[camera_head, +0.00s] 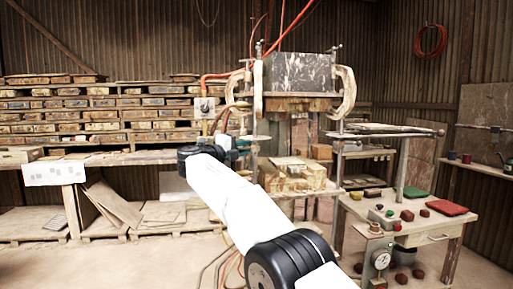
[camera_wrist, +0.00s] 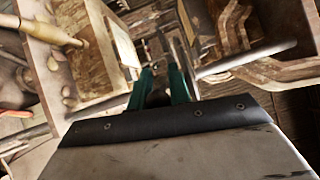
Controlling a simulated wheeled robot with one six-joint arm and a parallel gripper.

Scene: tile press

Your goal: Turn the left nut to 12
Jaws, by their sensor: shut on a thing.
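The press stands at the back centre in the head view, with a dark marbled block (camera_head: 300,72) at its top and wooden clamps on both sides. My gripper (camera_head: 238,146) is beside the press's left upright, small and partly hidden by my wrist. In the wrist view, the green fingers of my gripper (camera_wrist: 161,78) are closed around a small dark thing (camera_wrist: 158,97). It looks to be the left nut, but it is mostly hidden between the fingers. I cannot read its setting or any number on it.
A wooden mould block (camera_head: 292,175) sits low in the press. A bench with a pressure gauge (camera_head: 381,260) and coloured pieces stands at the right. A white dial (camera_head: 204,108) is left of the press. Stacked boards fill the left wall.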

